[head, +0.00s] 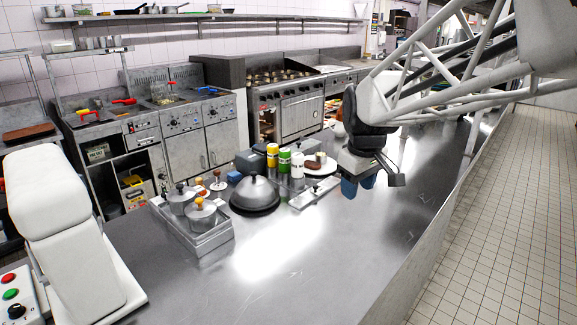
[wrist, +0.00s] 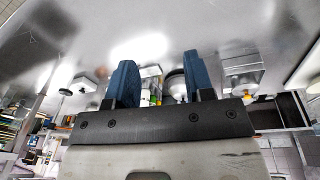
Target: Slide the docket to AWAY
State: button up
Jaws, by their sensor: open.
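A flat pale metal strip (head: 313,194) lies on the steel counter in front of the squeeze bottles, with a small dark piece on it. It may be the docket's rail; no AWAY lettering is legible and I cannot pick out the docket for certain. My gripper (head: 359,186) hangs over the counter to the right of this strip, with its blue fingers pointing down, apart from it. In the wrist view my gripper (wrist: 161,82) has its two blue fingers spread with nothing held between them.
A dark domed lid (head: 255,194) and a tray (head: 214,239) with lidded pots stand left of the strip. A yellow-labelled bottle (head: 272,157), a green-labelled bottle (head: 285,161) and a white plate of food (head: 328,168) stand behind. The front counter (head: 310,265) is clear.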

jog(key=w+a+f+n, duration=0.1)
jog(key=w+f+n, duration=0.15)
jog(key=w, duration=0.85)
jog(key=w+f+n, duration=0.2)
jog(key=w+n, duration=0.1)
jog(key=w, duration=0.9)
jog(key=w+f+n, duration=0.1)
jog(key=w+f, duration=0.2)
jog(key=w, duration=0.3)
jog(key=w+a+f+n+g, duration=0.1)
jog(key=w+f+n, duration=0.1)
jog(key=w+f, duration=0.2)
jog(key=w+a+f+n, duration=0.1)
jog(key=w+f+n, duration=0.1)
jog(key=w+f, duration=0.2)
jog(key=shift+w+f+n+g, duration=0.1)
jog(key=shift+w+n+g, duration=0.2)
jog(key=shift+w, duration=1.6)
jog(key=shift+w+a+f, duration=0.1)
jog(key=shift+w+f, duration=0.3)
jog(key=shift+w, duration=0.05)
jog(key=shift+f, duration=3.85)
jog(key=shift+c, duration=0.3)
grip_shut()
